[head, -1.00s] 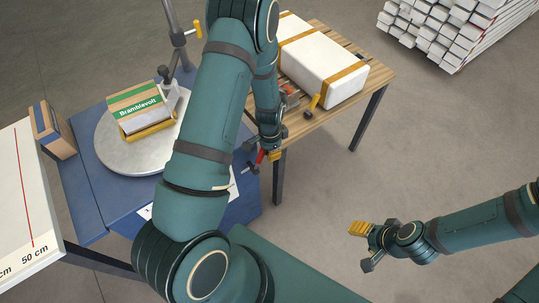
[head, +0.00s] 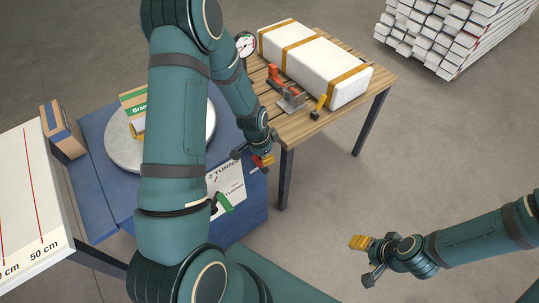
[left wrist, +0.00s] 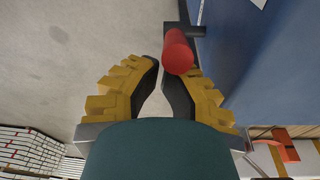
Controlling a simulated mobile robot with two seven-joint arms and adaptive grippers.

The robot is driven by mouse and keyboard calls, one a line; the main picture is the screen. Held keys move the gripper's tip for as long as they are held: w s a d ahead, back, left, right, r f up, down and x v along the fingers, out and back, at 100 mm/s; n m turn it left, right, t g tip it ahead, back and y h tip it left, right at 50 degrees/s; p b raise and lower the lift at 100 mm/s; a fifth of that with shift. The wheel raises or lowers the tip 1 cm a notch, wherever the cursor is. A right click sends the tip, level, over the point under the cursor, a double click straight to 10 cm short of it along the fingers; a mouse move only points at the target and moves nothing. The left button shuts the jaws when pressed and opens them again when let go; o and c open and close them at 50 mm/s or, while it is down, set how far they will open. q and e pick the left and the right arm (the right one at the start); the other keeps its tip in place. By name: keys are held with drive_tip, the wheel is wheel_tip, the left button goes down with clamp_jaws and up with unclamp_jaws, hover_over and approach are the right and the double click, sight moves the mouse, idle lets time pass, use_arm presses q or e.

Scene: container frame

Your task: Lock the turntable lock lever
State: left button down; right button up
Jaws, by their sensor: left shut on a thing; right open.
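The red lever handle (left wrist: 178,52) lies at the fingertips of my left gripper (left wrist: 168,72) in the left wrist view, with a dark bar behind it beside the blue side. In the head view the red handle (head: 258,163) is small at the right side of the blue stand (head: 95,165), with my left gripper (head: 264,159) shut on it. The grey round turntable (head: 118,150) on top is partly hidden by my left arm. A box with a green label (head: 133,98) sits on it, mostly hidden. My right gripper (head: 364,258) is open and empty over the floor, away from the stand.
A green handle (head: 224,202) shows in front of a white printed sheet (head: 226,180) on the stand. A wooden table (head: 345,112) holds a strapped white package (head: 312,62), a red-handled clamp (head: 285,88) and a gauge (head: 245,44). Open floor lies at right.

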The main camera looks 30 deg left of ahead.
use_arm(q)
drive_tip(key=shift+s+a+f, duration=0.1)
drive_tip(key=shift+s+a, duration=0.15)
drive_tip(key=shift+s, duration=0.35)
use_arm(e)
drive_tip(key=shift+f, duration=0.1)
use_arm(q)
drive_tip(key=shift+s, duration=0.2)
drive_tip(key=shift+w+d+r, duration=0.15)
drive_tip(key=shift+w+r, duration=0.05)
drive_tip(key=shift+w, duration=0.15)
drive_tip(key=s+a+r+p, duration=0.1)
drive_tip(key=s+r+p, duration=0.1)
drive_tip(key=r, duration=0.6)
drive_tip(key=shift+s+a+r, duration=0.2)
drive_tip(key=shift+s+r, duration=0.05)
drive_tip(key=shift+s, duration=0.5)
use_arm(e)
drive_tip(key=v, duration=0.2)
drive_tip(key=shift+w+d+r, duration=0.2)
drive_tip(key=shift+w+r, duration=0.1)
drive_tip(key=shift+r, duration=0.1)
